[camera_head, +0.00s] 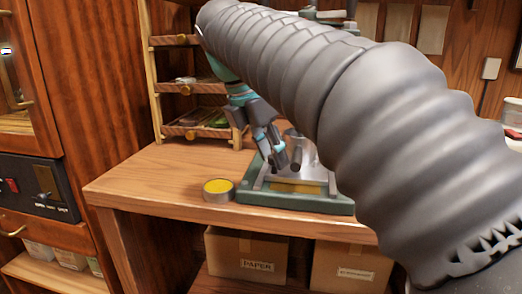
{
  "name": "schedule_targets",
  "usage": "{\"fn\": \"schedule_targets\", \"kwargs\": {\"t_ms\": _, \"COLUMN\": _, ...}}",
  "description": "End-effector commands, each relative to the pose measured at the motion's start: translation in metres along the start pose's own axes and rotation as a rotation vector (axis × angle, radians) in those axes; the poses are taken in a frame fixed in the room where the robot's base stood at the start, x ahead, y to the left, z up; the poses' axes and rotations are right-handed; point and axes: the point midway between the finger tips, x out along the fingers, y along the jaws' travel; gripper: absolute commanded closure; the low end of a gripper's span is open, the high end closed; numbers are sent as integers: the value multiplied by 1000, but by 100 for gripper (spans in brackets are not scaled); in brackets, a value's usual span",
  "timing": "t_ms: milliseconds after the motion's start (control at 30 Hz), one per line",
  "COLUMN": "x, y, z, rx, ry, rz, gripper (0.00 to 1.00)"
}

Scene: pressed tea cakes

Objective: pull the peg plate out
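A press with a green base (322,204) and grey metal parts stands on the wooden bench. A flat yellow piece (297,187) lies low at its front, under a metallic plate (308,176); I cannot tell for sure which of these is the peg plate. My gripper (288,163) points down at the press, just above or at the metallic plate. Its dark fingers are small in the picture, and I cannot tell whether they touch or hold anything. My thick grey ribbed arm hides the right part of the press.
A round tin with yellow contents (218,190) stands left of the press near the bench's front edge. A wooden rack (190,88) with several trays stands behind. The bench (150,185) is clear at the left. Cardboard boxes (247,257) sit below.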

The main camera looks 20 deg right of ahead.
Motion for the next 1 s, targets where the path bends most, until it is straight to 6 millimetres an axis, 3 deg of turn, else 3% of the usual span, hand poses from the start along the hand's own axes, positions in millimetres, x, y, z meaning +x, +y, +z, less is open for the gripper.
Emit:
{"fn": "schedule_targets", "kwargs": {"t_ms": 267, "x": -5, "y": 1, "z": 0, "rx": -1, "ry": -1, "rz": 0, "gripper": 64}}
{"fn": "schedule_targets", "kwargs": {"t_ms": 700, "x": -64, "y": 1, "z": 0, "rx": -1, "ry": 0, "rz": 1, "gripper": 64}}
{"fn": "schedule_targets", "kwargs": {"t_ms": 1000, "x": -75, "y": 0, "z": 0, "rx": -1, "ry": 0, "rz": 0, "gripper": 64}}
